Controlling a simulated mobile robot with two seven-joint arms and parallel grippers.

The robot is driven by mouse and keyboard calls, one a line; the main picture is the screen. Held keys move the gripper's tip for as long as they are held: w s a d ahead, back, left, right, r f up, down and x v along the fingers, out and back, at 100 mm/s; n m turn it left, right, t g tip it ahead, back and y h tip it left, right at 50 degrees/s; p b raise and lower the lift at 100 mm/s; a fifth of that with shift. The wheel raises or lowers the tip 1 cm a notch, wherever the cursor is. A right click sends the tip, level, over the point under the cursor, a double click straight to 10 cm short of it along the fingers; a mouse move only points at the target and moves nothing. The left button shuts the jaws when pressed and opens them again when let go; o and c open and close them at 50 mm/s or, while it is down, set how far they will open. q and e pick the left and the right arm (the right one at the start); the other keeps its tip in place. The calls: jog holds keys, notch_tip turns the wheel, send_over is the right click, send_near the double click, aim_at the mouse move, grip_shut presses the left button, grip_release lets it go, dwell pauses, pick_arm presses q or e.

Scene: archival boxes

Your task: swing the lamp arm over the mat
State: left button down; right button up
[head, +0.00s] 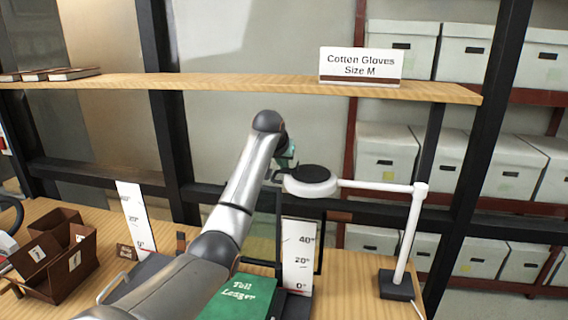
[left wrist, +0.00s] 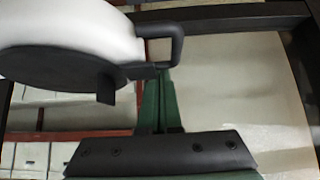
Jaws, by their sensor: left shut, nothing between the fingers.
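The lamp has a round white head with a dark top (head: 310,178), a white horizontal arm (head: 378,185), a slanted white post (head: 410,240) and a dark base (head: 396,285) on the table at the right. In the left wrist view the lamp head (left wrist: 70,40) fills the upper left, with a black loop handle (left wrist: 178,42) on its side. My left gripper (head: 281,174) is at the left side of the lamp head. Its green fingers (left wrist: 158,78) are shut and empty, their tips by the handle; I cannot tell if they touch. I cannot clearly make out the mat.
A green ledger (head: 238,297) lies on the table, partly behind my arm. White scale boards stand left (head: 136,215) and right (head: 298,256) of it. Brown boxes (head: 60,255) stand at the left. A wooden shelf (head: 240,84) with a gloves sign (head: 360,65) crosses behind.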

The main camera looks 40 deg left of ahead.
pick_arm(q)
jog(key=shift+s+d+b, duration=0.2)
jog(key=shift+s+d, duration=0.2)
jog(key=shift+s, duration=0.3)
jog(key=shift+s+d+b, duration=0.15)
jog(key=shift+s+d, duration=0.2)
jog(key=shift+s, duration=0.4)
jog(key=shift+s+d+b, duration=0.2)
jog(key=shift+s+d, duration=0.2)
jog(key=shift+s, duration=0.3)
